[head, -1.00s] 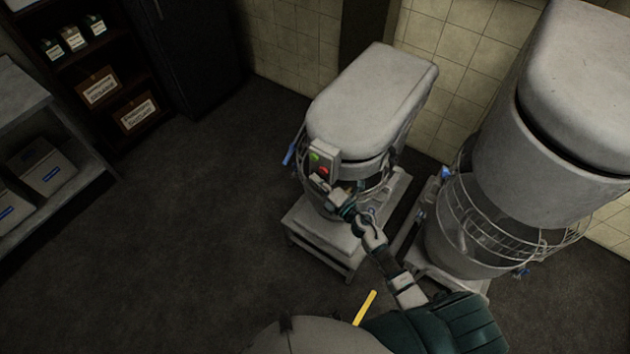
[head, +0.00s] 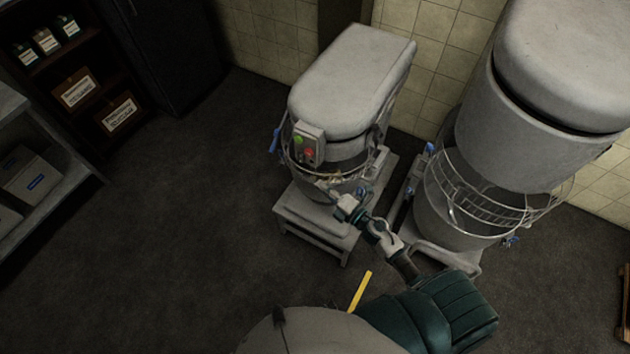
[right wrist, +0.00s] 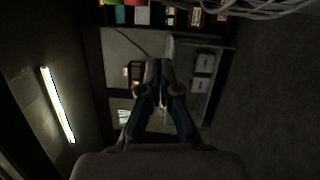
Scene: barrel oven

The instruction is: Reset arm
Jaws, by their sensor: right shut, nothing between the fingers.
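My right arm reaches out from the bottom of the head view toward the smaller grey mixer (head: 350,80). My right gripper (head: 327,190) is in front of the mixer's bowl, below the control box (head: 308,146) with its green and red buttons. In the right wrist view the fingers of the right gripper (right wrist: 158,70) are together with nothing held between them. I cannot tell from the head view how far the fingertips are from the bowl. My left gripper is not in view.
A larger mixer (head: 550,80) with a wire guard (head: 485,205) stands close to the right of my arm. Shelves with boxes (head: 35,180) and a dark rack (head: 70,75) are at the left. The dark floor (head: 170,240) between is clear.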

